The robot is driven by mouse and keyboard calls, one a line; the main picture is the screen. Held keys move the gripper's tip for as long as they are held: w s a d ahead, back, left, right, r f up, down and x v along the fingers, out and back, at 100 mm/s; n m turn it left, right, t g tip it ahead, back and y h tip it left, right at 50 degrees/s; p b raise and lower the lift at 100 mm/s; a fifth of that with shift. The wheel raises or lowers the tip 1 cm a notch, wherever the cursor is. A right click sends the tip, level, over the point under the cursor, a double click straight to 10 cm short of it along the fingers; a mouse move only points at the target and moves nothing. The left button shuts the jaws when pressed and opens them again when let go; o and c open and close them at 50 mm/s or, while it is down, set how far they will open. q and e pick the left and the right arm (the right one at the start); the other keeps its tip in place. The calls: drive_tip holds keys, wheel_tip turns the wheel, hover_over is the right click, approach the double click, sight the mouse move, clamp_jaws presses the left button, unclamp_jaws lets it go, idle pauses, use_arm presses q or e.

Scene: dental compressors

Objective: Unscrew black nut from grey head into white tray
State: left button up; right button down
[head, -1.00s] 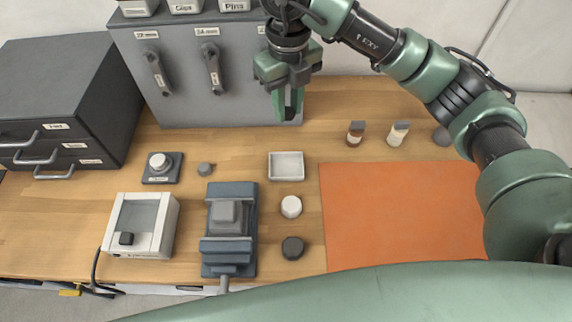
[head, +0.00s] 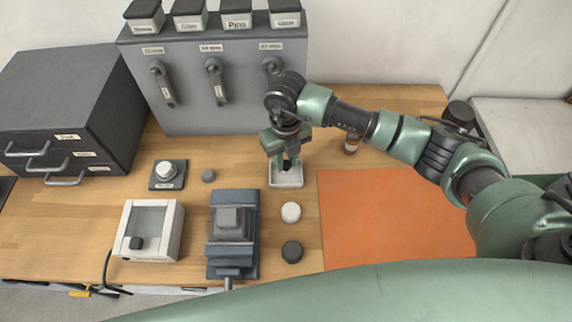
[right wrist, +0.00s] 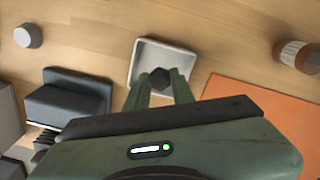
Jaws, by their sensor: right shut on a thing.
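My right gripper (head: 286,166) points down over the white tray (head: 286,184). It is shut on a small black nut, which shows between the fingertips in the right wrist view (right wrist: 160,78). The nut appears over the inside of the tray (right wrist: 148,48); I cannot tell whether it touches the tray floor. The grey head (head: 231,221) sits in the blue-grey vise (head: 232,264), left of and nearer than the tray. My left gripper is not in view.
A white round piece (head: 291,211) and a black round piece (head: 292,251) stand right of the vise. An orange mat (head: 395,215) lies to the right. A grey panel with handles (head: 190,115) stands at the back.

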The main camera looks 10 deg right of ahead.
sight(286, 164)
wheel_tip(286, 164, down, 4)
drive_tip(key=shift+r+p, duration=0.25)
drive_tip(key=shift+p, duration=0.1)
drive_tip(key=shift+f, duration=0.1)
drive_tip(key=shift+f, duration=0.1)
drive_tip(key=c, duration=1.2)
unclamp_jaws()
wheel_tip(286, 164, up, 11)
drive_tip(key=b, duration=0.4)
drive_tip(key=shift+r, duration=0.65)
